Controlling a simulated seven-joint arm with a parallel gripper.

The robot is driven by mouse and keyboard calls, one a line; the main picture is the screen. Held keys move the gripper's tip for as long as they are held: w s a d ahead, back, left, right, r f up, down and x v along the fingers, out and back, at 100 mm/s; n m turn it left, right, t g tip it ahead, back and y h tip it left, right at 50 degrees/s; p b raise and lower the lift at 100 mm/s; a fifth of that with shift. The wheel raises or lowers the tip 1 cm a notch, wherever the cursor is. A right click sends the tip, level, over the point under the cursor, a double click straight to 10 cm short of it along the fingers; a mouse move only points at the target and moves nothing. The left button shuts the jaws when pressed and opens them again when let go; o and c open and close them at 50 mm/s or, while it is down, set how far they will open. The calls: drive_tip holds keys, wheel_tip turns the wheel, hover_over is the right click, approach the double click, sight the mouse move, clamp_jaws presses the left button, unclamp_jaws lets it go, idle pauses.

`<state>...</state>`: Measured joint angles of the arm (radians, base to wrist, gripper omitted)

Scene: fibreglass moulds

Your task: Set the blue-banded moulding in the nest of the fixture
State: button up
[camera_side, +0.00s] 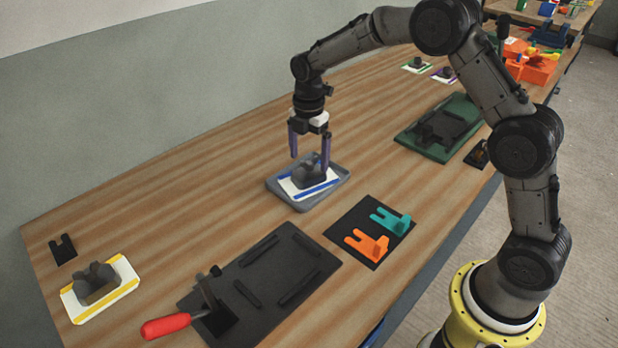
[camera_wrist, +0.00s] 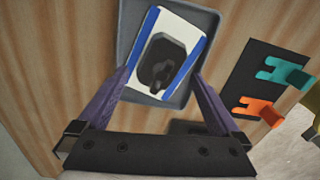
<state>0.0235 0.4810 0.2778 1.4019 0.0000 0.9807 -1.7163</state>
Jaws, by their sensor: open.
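The blue-banded moulding (camera_side: 309,178) is a white plate with blue bands and a dark grey raised lump in its middle. It lies in a shallow grey tray (camera_side: 279,190), turned a little against it. The wrist view also shows the moulding (camera_wrist: 182,36) in the tray (camera_wrist: 127,22). My gripper (camera_side: 310,158) points down over it with purple fingers spread wide and nothing between them. In the wrist view the fingertips (camera_wrist: 160,78) appear on either side of the moulding's near end; contact cannot be told. The black fixture (camera_side: 272,262) with low rails and a red-handled clamp (camera_side: 168,325) lies at the front.
A yellow-banded moulding (camera_side: 100,290) lies at the front left. A green plate with a dark fixture (camera_side: 440,128) stands farther back. Bare wood lies left of the tray.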

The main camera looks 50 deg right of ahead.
sight(309, 162)
wheel_tip(309, 162, down, 4)
drive_tip(key=shift+s+f, duration=0.1)
drive_tip(key=shift+c, duration=0.3)
clamp_jaws()
idle(0.3)
